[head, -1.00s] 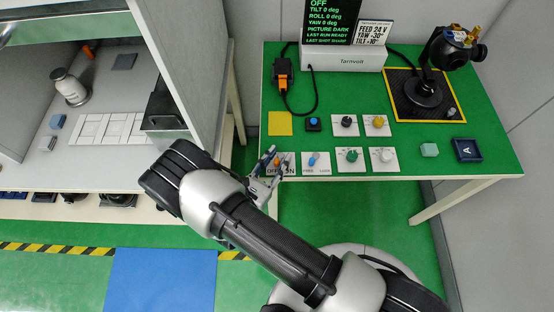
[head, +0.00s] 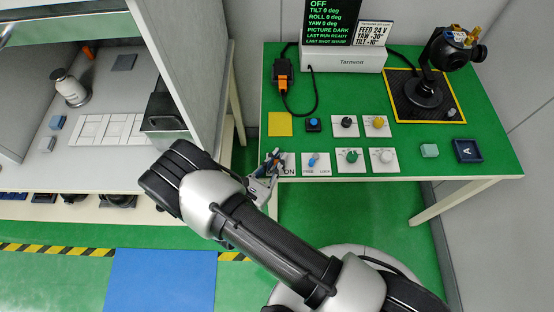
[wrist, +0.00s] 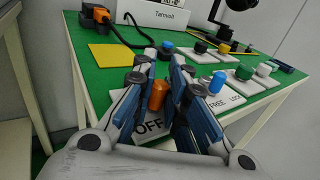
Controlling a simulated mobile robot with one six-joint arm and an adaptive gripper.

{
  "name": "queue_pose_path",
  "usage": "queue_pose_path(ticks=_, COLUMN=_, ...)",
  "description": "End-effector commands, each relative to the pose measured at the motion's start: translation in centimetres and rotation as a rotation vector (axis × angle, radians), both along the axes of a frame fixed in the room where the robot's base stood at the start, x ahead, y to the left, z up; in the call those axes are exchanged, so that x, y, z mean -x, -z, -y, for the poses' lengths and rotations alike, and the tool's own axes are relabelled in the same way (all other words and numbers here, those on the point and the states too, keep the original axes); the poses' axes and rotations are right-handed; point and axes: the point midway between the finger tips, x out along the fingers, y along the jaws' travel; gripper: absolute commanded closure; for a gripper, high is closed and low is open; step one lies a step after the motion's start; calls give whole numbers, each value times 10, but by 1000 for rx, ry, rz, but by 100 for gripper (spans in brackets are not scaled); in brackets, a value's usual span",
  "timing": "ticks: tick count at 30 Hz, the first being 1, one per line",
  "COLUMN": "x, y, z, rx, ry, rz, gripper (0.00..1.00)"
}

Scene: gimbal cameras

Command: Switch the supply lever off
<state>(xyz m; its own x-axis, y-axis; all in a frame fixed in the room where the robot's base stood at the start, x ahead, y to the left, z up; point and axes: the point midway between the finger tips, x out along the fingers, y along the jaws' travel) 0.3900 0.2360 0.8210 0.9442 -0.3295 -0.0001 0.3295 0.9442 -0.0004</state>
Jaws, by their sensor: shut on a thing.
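The supply lever is an orange knob (wrist: 158,96) on a white plate (head: 289,170) marked OFF and ON, at the front left of the green bench. My gripper (head: 274,160) is at this lever. In the wrist view its two blue-padded fingers (wrist: 160,97) stand on either side of the orange knob and are shut on it. The word OFF shows just below the knob in the wrist view; ON is hidden there by the right finger. In the head view my fingers cover most of the knob. The display (head: 328,20) reads OFF at the top.
A blue FREE/LOCK lever (head: 313,160) sits just right of the gripper. Several knobs, a blue button (head: 313,124) and a yellow square (head: 280,124) lie behind. The camera gimbal (head: 430,80) stands at the back right. A grey cabinet wall (head: 205,70) rises to the left.

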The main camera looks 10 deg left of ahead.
Motion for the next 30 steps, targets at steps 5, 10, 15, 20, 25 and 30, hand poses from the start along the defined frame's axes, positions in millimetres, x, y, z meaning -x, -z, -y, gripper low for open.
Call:
queue_pose_path(ticks=5, x=-1, y=4, z=-6, rx=-6, ry=111, rz=3, gripper=100)
queue_pose_path(ticks=10, x=-1, y=1, z=-7, rx=-2, ry=165, rz=0, gripper=100)
queue_pose_path(ticks=15, x=-1, y=1, z=-7, rx=-2, ry=164, rz=-1, gripper=100)
queue_pose_path(ticks=20, x=-1, y=1, z=-7, rx=-2, ry=164, rz=-1, gripper=81)
queue_pose_path(ticks=25, x=-1, y=0, z=-6, rx=-1, ry=164, rz=-1, gripper=69)
queue_pose_path(ticks=30, x=-1, y=0, z=-6, rx=-1, ry=165, rz=-1, gripper=67)
